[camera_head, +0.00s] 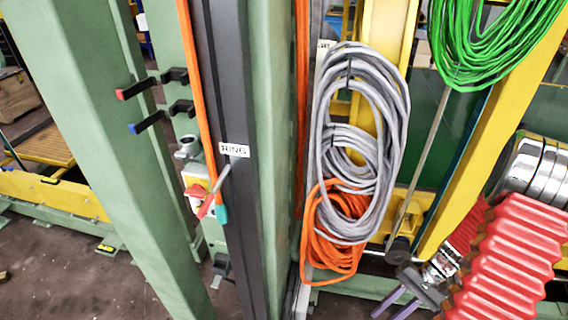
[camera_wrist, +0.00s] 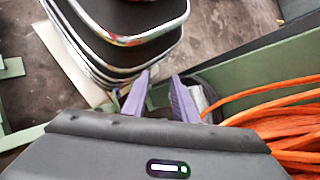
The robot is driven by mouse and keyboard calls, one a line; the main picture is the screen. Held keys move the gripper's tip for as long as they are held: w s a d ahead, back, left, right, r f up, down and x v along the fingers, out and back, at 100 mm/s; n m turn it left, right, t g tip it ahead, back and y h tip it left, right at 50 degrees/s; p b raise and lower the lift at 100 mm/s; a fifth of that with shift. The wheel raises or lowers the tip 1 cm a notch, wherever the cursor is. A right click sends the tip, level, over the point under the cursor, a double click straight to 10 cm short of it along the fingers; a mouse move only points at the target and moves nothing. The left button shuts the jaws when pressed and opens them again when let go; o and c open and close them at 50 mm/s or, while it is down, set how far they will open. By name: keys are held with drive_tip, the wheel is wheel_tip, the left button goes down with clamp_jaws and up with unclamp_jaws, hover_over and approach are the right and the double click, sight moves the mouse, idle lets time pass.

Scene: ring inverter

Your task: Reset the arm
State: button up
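My gripper (camera_head: 396,304) is low at the right of the head view, below and right of the hanging cable coils. Its two purple fingers stand apart with nothing between them, as the wrist view (camera_wrist: 159,98) also shows. My red ribbed arm comes in from the right edge. The dark post with the "RING" label (camera_head: 234,150) stands left of centre, well away from my gripper.
Grey cable coils (camera_head: 396,110) and an orange coil (camera_head: 335,255) hang right of the post. Orange cable (camera_wrist: 285,120) lies right of my fingers in the wrist view. Green cable (camera_head: 480,45) hangs upper right. Red-tipped (camera_head: 137,88) and blue-tipped (camera_head: 149,122) hooks project at left.

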drive_tip(key=a+r+n+t+h, duration=0.2)
drive_tip(key=a+r, duration=0.3)
drive_tip(key=r, duration=0.6)
drive_tip(key=a+r+n+t+h, duration=0.3)
drive_tip(key=a+r, duration=0.2)
drive_tip(key=r, duration=0.6)
drive_tip(key=a+r+n+t+h, duration=0.2)
drive_tip(key=a+r, duration=0.3)
drive_tip(key=r, duration=0.5)
drive_tip(key=shift+a+r+n+t+h, duration=0.2)
drive_tip(key=shift+r+n+t+h, duration=0.15)
drive_tip(key=shift+t+h, duration=0.35)
drive_tip(key=shift+o, duration=0.4)
drive_tip(key=shift+s, duration=0.15)
